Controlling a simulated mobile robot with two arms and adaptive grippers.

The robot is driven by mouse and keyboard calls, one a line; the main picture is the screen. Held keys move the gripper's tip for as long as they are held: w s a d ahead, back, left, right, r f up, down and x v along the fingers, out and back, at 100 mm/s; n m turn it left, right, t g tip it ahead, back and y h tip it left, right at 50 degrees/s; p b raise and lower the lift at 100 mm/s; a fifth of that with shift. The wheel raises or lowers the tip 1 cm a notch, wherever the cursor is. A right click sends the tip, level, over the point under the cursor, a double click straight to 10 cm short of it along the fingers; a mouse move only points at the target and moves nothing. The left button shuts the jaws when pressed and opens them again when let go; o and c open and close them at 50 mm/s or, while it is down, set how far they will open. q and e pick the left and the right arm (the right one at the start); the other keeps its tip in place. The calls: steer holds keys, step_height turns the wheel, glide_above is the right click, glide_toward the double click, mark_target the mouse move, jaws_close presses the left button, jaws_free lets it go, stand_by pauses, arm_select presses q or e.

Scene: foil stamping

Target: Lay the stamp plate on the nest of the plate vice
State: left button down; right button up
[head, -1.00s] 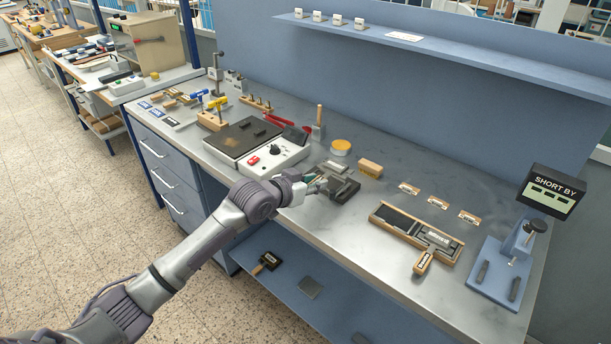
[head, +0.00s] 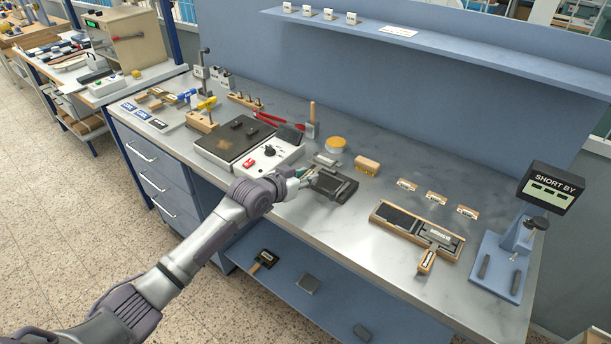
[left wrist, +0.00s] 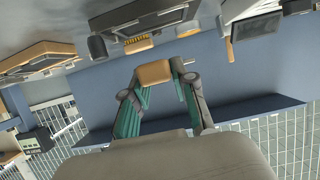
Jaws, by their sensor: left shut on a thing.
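My left gripper (head: 304,178) is low over the front of the bench, at the left edge of a dark block-like fixture that looks like the plate vice (head: 340,187). In the left wrist view, which is upside down, its green-padded fingers (left wrist: 160,88) are closed on a small tan, brass-like piece (left wrist: 154,73), which I take to be the stamp plate. Its face and markings cannot be made out. The gripper and arm partly cover the left side of the vice. The plate appears apart from the nest, but their exact gap is unclear. My right gripper is not in view.
A hot plate unit (head: 240,143) stands to the left. A yellow tin (head: 335,144) and a wooden block (head: 367,165) are behind the vice. A wooden-framed tray (head: 385,215) and the SHORT BY display (head: 552,187) are at right. Bare bench lies between the vice and tray.

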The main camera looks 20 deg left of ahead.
mark_target(305, 205)
arm_select(q)
steer(key=shift+d+f+b, duration=0.1)
steer(key=shift+f+b, duration=0.3)
steer(key=shift+f, duration=0.65)
steer(key=shift+f+b, duration=1.65)
steer(key=shift+f, duration=0.55)
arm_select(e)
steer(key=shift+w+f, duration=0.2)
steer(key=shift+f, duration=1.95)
arm_select(q)
steer(key=c, duration=0.8)
jaws_free()
steer(key=shift+c, duration=0.2)
steer(key=shift+s+f, duration=0.1)
steer(key=shift+f, duration=0.1)
steer(key=v, duration=1.2)
steer(key=shift+r, duration=0.2)
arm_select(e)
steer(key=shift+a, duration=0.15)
